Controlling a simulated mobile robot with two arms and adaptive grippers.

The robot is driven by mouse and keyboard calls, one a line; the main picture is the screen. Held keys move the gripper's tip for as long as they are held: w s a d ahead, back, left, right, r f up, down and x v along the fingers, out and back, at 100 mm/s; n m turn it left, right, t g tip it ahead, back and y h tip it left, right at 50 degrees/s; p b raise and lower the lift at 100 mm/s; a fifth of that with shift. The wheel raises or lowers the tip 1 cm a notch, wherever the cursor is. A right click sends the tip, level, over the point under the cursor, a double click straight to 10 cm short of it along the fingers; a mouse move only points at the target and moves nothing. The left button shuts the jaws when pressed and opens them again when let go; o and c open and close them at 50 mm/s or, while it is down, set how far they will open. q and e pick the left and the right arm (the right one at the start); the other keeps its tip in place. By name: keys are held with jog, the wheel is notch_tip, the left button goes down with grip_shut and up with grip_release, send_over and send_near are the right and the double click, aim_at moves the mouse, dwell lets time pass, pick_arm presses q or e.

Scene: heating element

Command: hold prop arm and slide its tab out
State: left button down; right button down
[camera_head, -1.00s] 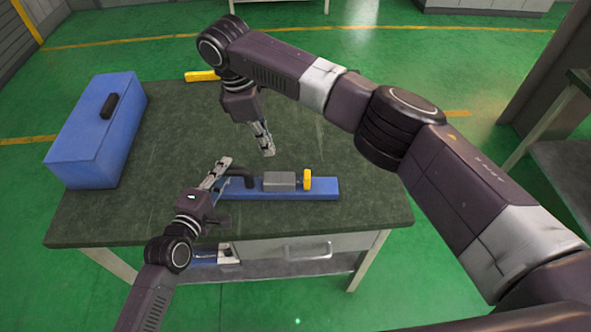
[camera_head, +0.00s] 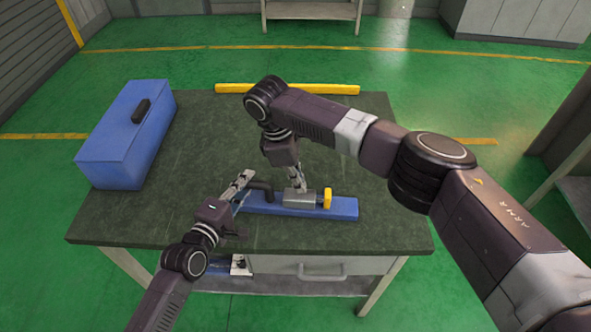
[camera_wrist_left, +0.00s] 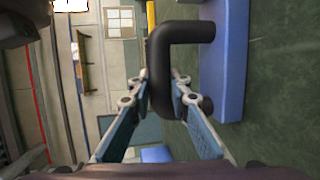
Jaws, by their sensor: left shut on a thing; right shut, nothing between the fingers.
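A blue base (camera_head: 345,209) lies on the dark table and carries a grey block (camera_head: 299,199), a yellow round piece (camera_head: 327,199) and a black bent bar (camera_head: 264,186), likely the prop arm. My left gripper (camera_head: 245,182) is shut on the bar's left end. The left wrist view shows the bar (camera_wrist_left: 182,32) as a U shape between the fingers, beside the blue base (camera_wrist_left: 236,60). My right gripper (camera_head: 297,184) is shut and empty, pointing down at the grey block's top; whether it touches is unclear. I cannot make out a tab.
A blue toolbox (camera_head: 125,140) with a black handle stands at the table's left. A yellow bar (camera_head: 290,88) shows at the table's far edge. The table (camera_head: 200,135) is clear between the toolbox and the base. A drawer (camera_head: 320,266) is below the front edge.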

aim_at(314, 196)
jog(key=shift+x, duration=1)
jog(key=shift+s+d+r, duration=0.1)
jog(key=shift+d+r, duration=0.05)
jog(key=shift+d, duration=1.05)
jog(key=shift+s+d, duration=0.1)
jog(key=shift+d, duration=0.65)
jog(key=d, duration=0.6)
jog(key=shift+s+d, duration=0.1)
jog(key=shift+s, duration=0.15)
pick_arm(q)
jog(key=shift+a, duration=0.1)
pick_arm(e)
jog(key=shift+d, duration=0.1)
